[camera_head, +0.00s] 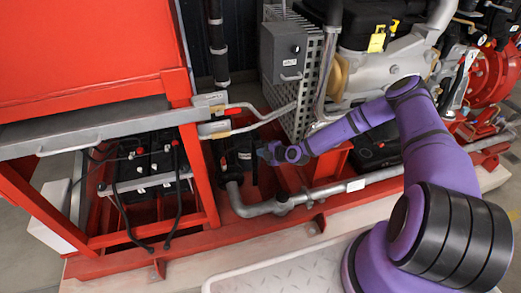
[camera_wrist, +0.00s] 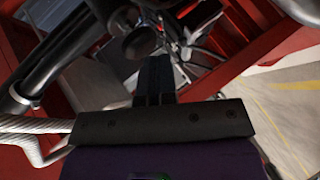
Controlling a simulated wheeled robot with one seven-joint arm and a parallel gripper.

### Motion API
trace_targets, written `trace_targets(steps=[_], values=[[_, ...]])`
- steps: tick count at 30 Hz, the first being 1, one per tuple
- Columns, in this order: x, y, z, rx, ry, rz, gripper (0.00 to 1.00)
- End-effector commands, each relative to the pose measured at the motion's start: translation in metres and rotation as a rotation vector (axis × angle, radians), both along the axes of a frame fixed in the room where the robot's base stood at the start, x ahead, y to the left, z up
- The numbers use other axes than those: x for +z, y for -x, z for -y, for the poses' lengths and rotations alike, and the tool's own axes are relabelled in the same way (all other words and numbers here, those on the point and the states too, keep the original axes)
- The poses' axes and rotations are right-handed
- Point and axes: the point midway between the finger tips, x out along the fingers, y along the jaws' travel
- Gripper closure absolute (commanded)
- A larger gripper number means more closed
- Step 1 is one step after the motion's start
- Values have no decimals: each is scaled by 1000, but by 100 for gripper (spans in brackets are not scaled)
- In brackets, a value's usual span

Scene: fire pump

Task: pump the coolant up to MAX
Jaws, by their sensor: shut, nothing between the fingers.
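My gripper (camera_head: 270,153) is at the end of my purple arm, low over the red base frame of the fire pump. It is beside a dark upright fitting (camera_head: 244,152) that stands on the grey pipework. In the wrist view my gripper (camera_wrist: 155,65) has its dark fingers together, with nothing between them. A dark round knob or cap (camera_wrist: 139,43) lies just beyond the fingertips there; I cannot tell whether they touch. No coolant gauge or MAX mark can be made out in either view.
A red tank (camera_head: 90,45) stands at left above black batteries (camera_head: 150,165). A grey box (camera_head: 283,50) and perforated guard (camera_head: 308,85) stand behind my gripper. A grey pipe (camera_head: 300,197) runs along the base. The engine (camera_head: 375,60) is at upper right.

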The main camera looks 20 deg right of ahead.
Motion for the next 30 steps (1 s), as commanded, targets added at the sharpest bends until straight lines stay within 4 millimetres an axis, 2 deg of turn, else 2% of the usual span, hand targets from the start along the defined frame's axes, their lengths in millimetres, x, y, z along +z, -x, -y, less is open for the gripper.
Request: trace_targets(steps=[30], values=[[1,-10,1,-2,0,2,100]])
